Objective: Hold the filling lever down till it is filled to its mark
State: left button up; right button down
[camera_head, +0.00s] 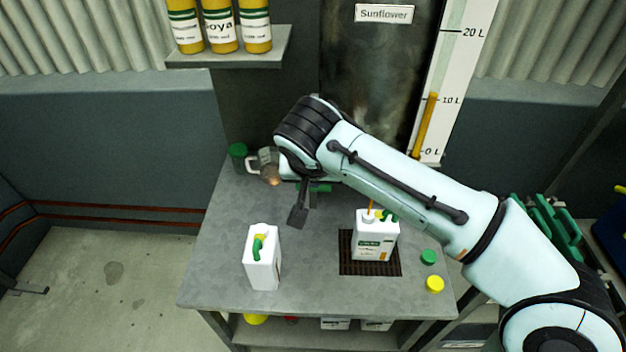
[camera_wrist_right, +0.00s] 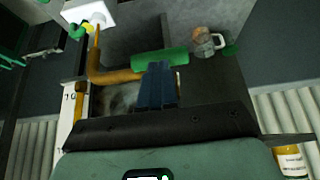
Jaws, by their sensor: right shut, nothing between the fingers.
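A white container (camera_head: 372,240) stands upright on a dark grate (camera_head: 350,268), under a thin amber stream. In the right wrist view the stream (camera_wrist_right: 97,38) falls from a brass spout (camera_wrist_right: 110,74) into the same container (camera_wrist_right: 92,12). Its fill level and mark cannot be made out. The green lever (camera_wrist_right: 172,57) is beside the spout; a bit of it (camera_head: 321,188) shows below my arm in the head view. My right gripper (camera_wrist_right: 157,66) is shut and empty, its fingertips against or just over the lever; contact cannot be told. My left gripper is not in view.
A second white container (camera_head: 262,272) stands at the table's front left. Green (camera_head: 429,257) and yellow (camera_head: 435,284) caps lie right of the grate. The gauge's amber column (camera_head: 426,125) reaches about 10 L.

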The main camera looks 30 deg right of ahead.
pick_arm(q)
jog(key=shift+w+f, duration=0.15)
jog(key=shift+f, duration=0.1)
pick_arm(e)
jog(key=shift+f, duration=0.95)
dwell(0.7)
jog(key=shift+r, duration=0.1)
dwell(5.1)
